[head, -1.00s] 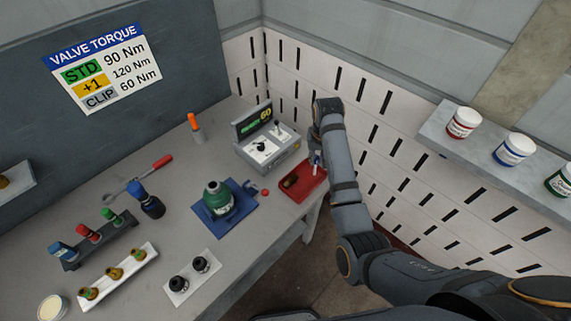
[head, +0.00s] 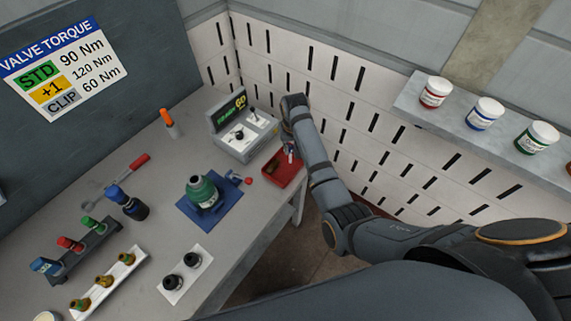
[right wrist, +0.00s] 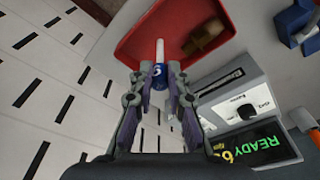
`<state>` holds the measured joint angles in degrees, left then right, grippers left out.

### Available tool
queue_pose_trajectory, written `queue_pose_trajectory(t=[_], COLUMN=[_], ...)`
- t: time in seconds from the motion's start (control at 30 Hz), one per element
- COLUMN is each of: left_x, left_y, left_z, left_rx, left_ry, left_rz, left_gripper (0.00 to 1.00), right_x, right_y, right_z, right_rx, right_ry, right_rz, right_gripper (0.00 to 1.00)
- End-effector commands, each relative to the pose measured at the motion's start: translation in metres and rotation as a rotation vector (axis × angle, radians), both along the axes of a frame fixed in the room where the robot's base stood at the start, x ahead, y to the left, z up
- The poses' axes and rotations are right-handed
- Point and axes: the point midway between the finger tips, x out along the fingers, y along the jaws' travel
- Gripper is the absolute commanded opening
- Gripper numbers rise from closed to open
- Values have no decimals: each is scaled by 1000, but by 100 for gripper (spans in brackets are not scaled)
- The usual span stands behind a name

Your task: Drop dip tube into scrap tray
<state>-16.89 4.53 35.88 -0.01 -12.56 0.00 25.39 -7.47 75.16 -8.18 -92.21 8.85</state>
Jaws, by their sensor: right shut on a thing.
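The red scrap tray (head: 291,177) sits at the right edge of the bench, and it fills the upper middle of the right wrist view (right wrist: 130,42). My right gripper (head: 290,150) is above the tray, pointing down. In the right wrist view my right gripper (right wrist: 160,78) is shut on the dip tube (right wrist: 160,48), a white tube with a blue part between the fingers. The tube's white end points over the tray; whether it touches the tray floor I cannot tell. A brownish valve-like piece (right wrist: 203,36) lies in the tray. My left gripper is not in view.
A grey tester (head: 243,135) with a lit display stands beside the tray. A green cylinder (head: 203,193) stands on a blue mat (head: 190,209), with a small red part (head: 249,181) nearby. A slotted white wall (head: 350,90) is close behind my right arm.

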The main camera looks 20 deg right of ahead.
Motion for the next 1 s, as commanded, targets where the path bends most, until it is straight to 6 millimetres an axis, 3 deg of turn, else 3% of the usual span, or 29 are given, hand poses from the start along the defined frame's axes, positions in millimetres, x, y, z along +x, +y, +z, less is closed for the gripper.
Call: queue_pose_trajectory(t=[0.2, 0.23, 0.4, 0.77, 1.0], left_x=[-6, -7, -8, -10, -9], left_y=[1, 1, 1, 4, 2], left_z=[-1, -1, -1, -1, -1], left_rx=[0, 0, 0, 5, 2], left_ry=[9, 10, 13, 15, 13], left_rz=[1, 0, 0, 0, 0], left_gripper=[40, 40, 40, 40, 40], right_x=[0, 0, 0, 0, -7], right_y=[0, 0, 0, 0, 1], right_z=[0, 0, 0, 5, 57], right_rx=[0, 0, 0, 1, 1], right_ry=[0, 0, 0, -2, -5], right_rz=[0, 0, 0, 0, -1], right_gripper=[0, 20, 42, 42, 42])
